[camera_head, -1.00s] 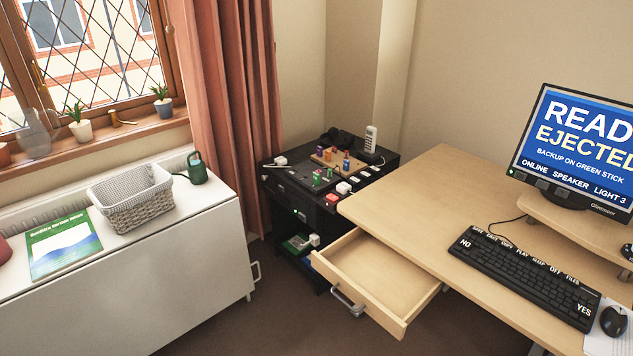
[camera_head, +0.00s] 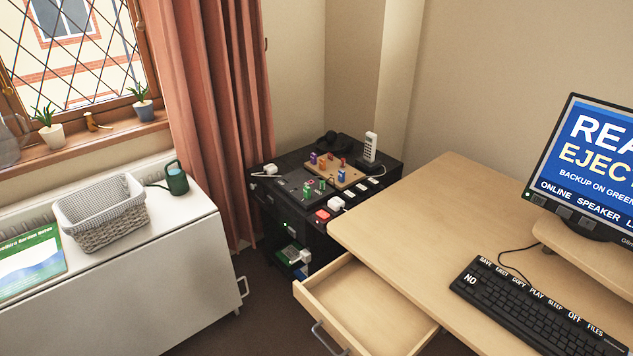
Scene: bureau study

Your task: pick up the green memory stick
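A small green piece (camera_head: 307,191) stands on the dark top of the black corner unit (camera_head: 295,204), with another small green piece (camera_head: 321,185) beside it. They are too small to tell which is the memory stick. Purple, orange, blue and red pieces stand close by, several of them on a tan board (camera_head: 332,170). The monitor (camera_head: 590,170) shows "EJEC..." and "BACKUP ON GREEN", cut off at the right edge. Neither of my grippers is in view.
The desk (camera_head: 430,220) stands right of the unit, its drawer (camera_head: 350,310) pulled out and empty where visible. A white cabinet (camera_head: 130,280) with a wicker basket (camera_head: 103,215) and green watering can (camera_head: 176,180) stands left. Dark floor shows between them.

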